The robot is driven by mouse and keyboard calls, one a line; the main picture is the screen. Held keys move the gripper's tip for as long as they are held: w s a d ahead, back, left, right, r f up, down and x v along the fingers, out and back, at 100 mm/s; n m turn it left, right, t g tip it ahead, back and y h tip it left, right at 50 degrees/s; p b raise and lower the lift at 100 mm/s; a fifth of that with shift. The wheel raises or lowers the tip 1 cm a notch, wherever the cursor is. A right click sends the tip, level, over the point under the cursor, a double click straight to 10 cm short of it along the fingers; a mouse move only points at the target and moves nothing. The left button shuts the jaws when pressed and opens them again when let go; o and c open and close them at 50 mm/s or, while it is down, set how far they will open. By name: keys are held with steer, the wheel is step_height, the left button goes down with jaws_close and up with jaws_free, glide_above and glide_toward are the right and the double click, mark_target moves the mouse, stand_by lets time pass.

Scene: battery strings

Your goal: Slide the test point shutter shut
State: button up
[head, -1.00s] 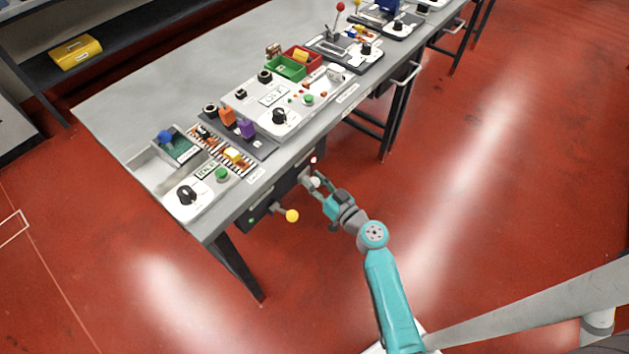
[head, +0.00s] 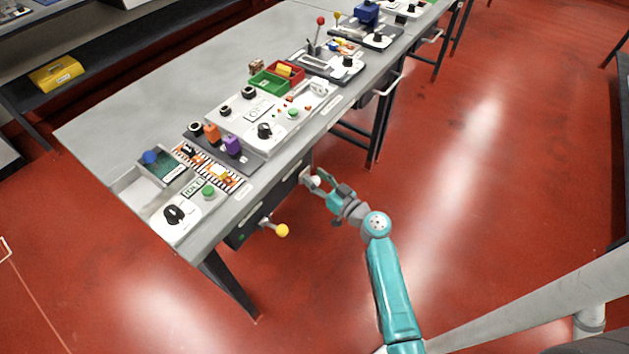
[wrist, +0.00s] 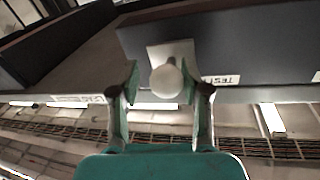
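The test point shutter (wrist: 158,53) shows in the wrist view as a pale plate on the dark panel under the bench top. Its round white knob (wrist: 166,81) stands out toward me. My gripper (wrist: 160,97) is open, with one finger on each side of the knob and a visible gap to each. In the head view my gripper (head: 318,182) is at the bench's front, and the white knob (head: 310,180) is partly hidden by the fingers. A white label reading TEST (wrist: 221,79) appears upside down beside the shutter. The test point itself cannot be made out.
A yellow-ended lever (head: 281,230) sticks out from the same front, left of my gripper. The bench top (head: 130,110) overhangs the panel and carries several devices. A bench handle (head: 388,84) lies farther right. The red floor (head: 480,200) on the right is clear.

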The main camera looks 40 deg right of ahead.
stand_by(0.3)
steer(key=s, duration=0.4)
steer(key=s+d, duration=0.1)
steer(key=s, duration=0.7)
steer(key=shift+d, duration=0.35)
steer(key=s+a+f+m+g+h, duration=0.1)
steer(key=s+a+f+g+h, duration=0.2)
steer(key=s+a, duration=0.4)
steer(key=s+a+f+m+g, duration=0.15)
steer(key=s+a+f, duration=0.3)
steer(key=s, duration=0.45)
steer(key=s+a+r+n, duration=0.1)
steer(key=s+r, duration=0.4)
steer(key=s+a+r+n+t, duration=0.1)
steer(key=s+a+r, duration=0.1)
steer(key=s+r, duration=0.3)
steer(key=s+a+r+n, duration=0.1)
steer(key=s+a+r, duration=0.1)
steer(key=s+r, duration=0.3)
steer(key=shift+s+a+r+t, duration=0.1)
steer(key=shift+s+r+t, duration=0.05)
steer(key=shift+r, duration=0.5)
steer(key=shift+s+a+r+t, duration=0.1)
steer(key=shift+s+r, duration=0.05)
steer(key=shift+r, duration=0.45)
